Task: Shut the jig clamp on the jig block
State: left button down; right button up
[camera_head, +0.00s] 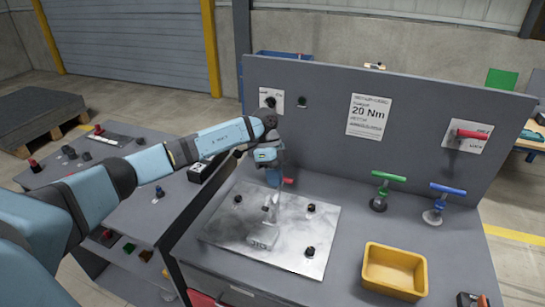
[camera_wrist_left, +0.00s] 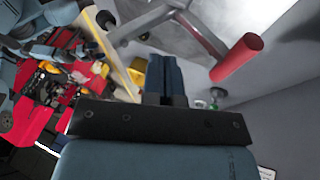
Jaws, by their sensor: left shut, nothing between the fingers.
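The jig clamp has a grey metal arm and a red handle (camera_head: 288,181). It stands at the back of a shiny metal plate (camera_head: 325,225). A grey metal block (camera_head: 263,238), seemingly the jig block, sits near the plate's front. My left gripper (camera_head: 273,179) is shut and empty, just left of the red handle in the head view. In the left wrist view its closed fingers (camera_wrist_left: 167,78) point toward the grey clamp frame (camera_wrist_left: 180,18), and the red handle (camera_wrist_left: 238,58) lies to their right, apart from them. My left wrist hides part of the clamp.
Several black knobs stand on the plate. A yellow bin (camera_head: 395,271) is at the front right. Green (camera_head: 388,177) and blue (camera_head: 447,189) T-handled tools stand before the grey back panel (camera_head: 420,120). The bench between plate and bin is clear.

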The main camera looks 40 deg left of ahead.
pick_arm(q)
jog(key=shift+s+d+f, duration=0.15)
jog(key=shift+s+f, duration=0.2)
jog(key=shift+s, duration=0.35)
jog(key=shift+s+d+f, duration=0.1)
jog(key=shift+s+f, duration=0.2)
jog(key=shift+s, duration=0.35)
pick_arm(e)
jog(key=shift+r, duration=0.55)
jog(key=shift+s+f, duration=0.1)
jog(key=shift+f, duration=0.05)
